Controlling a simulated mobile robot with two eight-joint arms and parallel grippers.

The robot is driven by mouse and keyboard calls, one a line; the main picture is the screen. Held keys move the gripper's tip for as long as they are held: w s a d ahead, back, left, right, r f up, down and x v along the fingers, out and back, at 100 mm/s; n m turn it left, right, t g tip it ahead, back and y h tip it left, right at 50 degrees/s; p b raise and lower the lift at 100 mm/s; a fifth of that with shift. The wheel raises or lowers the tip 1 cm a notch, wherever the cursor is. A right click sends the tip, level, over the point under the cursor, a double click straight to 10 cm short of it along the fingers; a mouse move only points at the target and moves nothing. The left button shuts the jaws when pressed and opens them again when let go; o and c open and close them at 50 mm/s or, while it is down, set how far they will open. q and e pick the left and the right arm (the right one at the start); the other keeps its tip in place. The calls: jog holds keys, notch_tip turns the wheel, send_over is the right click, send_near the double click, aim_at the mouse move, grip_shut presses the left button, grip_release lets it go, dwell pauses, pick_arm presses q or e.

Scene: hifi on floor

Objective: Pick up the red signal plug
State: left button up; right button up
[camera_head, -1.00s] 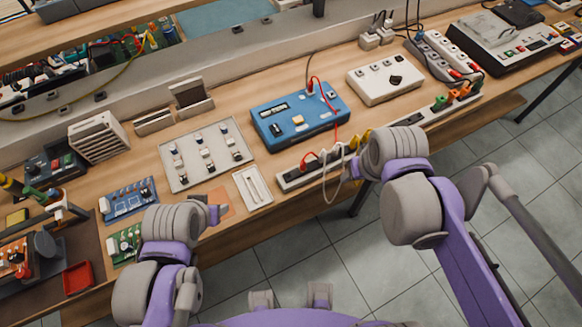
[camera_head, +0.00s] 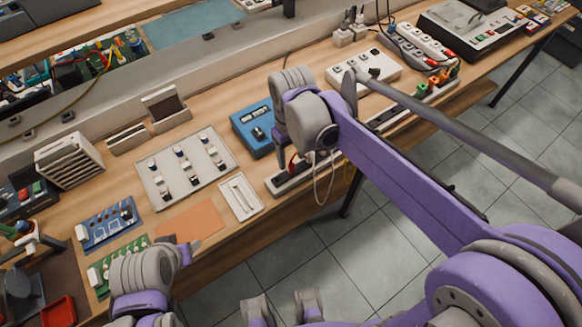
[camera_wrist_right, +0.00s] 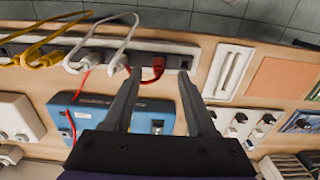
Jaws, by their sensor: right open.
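The red signal plug (camera_wrist_right: 157,66) sits at the dark socket strip (camera_wrist_right: 178,62) along the table's front edge. It also shows in the head view (camera_head: 293,162), partly hidden by my right gripper. My right gripper (camera_wrist_right: 158,50) is open, its two fingers apart over the strip. In the wrist view the red plug lies between the fingers, with no visible contact. In the head view my right gripper (camera_head: 288,150) is just above the strip. My left gripper (camera_head: 190,250) is near the table's front edge, by the orange mat; its jaws are not clear.
White plugs (camera_wrist_right: 115,64) and yellow cables (camera_wrist_right: 38,50) are on the strip beside the red plug. A blue box (camera_head: 252,130) stands behind it, partly hidden by my right arm. A white tray (camera_head: 240,197) and orange mat (camera_head: 190,221) lie to the left.

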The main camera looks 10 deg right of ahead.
aim_at(292, 165)
jog(key=f, duration=0.4)
jog(key=shift+w+f, duration=0.2)
jog(key=shift+f, duration=0.2)
grip_shut()
